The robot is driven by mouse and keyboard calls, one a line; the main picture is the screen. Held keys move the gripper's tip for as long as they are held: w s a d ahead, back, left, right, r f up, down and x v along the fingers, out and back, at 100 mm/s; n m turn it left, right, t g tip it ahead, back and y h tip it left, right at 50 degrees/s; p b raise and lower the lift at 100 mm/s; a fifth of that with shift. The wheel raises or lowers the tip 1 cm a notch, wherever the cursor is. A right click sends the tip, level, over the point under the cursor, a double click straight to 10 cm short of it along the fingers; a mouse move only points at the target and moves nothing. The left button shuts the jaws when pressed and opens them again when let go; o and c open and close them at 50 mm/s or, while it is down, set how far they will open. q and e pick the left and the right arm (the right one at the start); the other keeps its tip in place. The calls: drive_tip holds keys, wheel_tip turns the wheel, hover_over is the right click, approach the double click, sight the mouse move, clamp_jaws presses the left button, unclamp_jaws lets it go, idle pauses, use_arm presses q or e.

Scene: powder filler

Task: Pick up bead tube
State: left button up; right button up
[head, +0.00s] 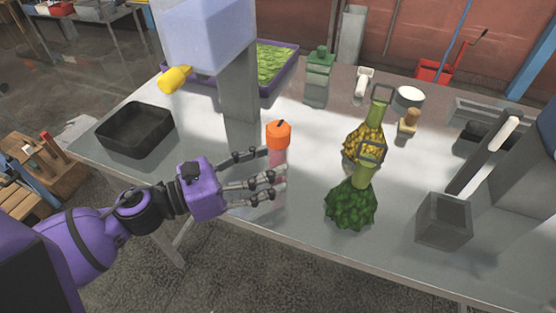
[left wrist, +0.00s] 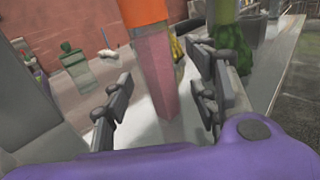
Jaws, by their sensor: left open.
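The bead tube (head: 278,137) has an orange cap and a pink translucent body, and stands on the table. In the left wrist view its pink body (left wrist: 158,72) stands between the two spread finger sets, with the orange cap cut by the top edge. My left gripper (head: 275,172) is open, with its fingers reaching to the tube from the left. In the head view the fingers hide part of the tube's lower body. I cannot tell whether any finger touches it. My right gripper does not show.
A green bumpy flask (head: 350,205) and a yellow one (head: 362,142) stand right of the tube. A black tray (head: 134,130) lies at the left. A grey box-shaped scoop (head: 444,220) is at the right.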

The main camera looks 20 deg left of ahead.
sight(269, 164)
use_arm(q)
drive_tip(key=shift+x, duration=1.55)
drive_tip(key=shift+c, duration=0.2)
drive_tip(key=shift+r, duration=0.1)
clamp_jaws()
